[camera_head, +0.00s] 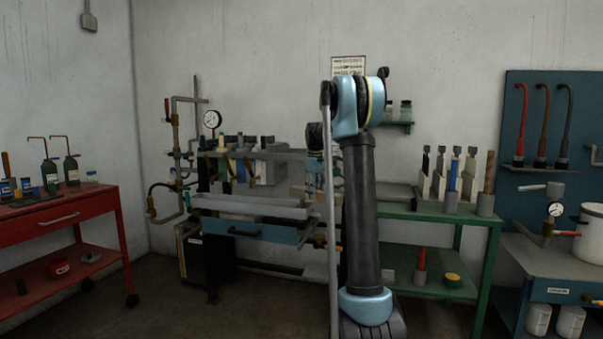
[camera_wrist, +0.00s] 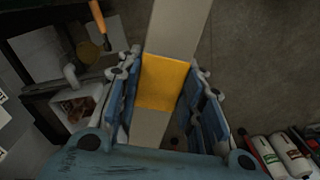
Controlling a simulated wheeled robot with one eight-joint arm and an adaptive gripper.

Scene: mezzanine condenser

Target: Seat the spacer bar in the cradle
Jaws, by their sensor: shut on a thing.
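The spacer bar (camera_wrist: 172,28) is a flat grey-beige bar with a yellow band (camera_wrist: 163,82) around it. In the wrist view it runs from the top edge down between the blue fingers of my gripper (camera_wrist: 166,72). My gripper is shut on the bar at the yellow band. The bar's upper end lies outside the picture, and its lower part passes behind the palm. In the head view my arm stands in front of the benches and partly hides the gripper area; I cannot make out the bar there. I cannot surely tell the cradle from the other fittings; a long grey trough (camera_head: 250,207) lies on the middle bench.
A red cart (camera_head: 60,219) stands at the left. White bottles (camera_wrist: 290,152) show at lower right in the wrist view.

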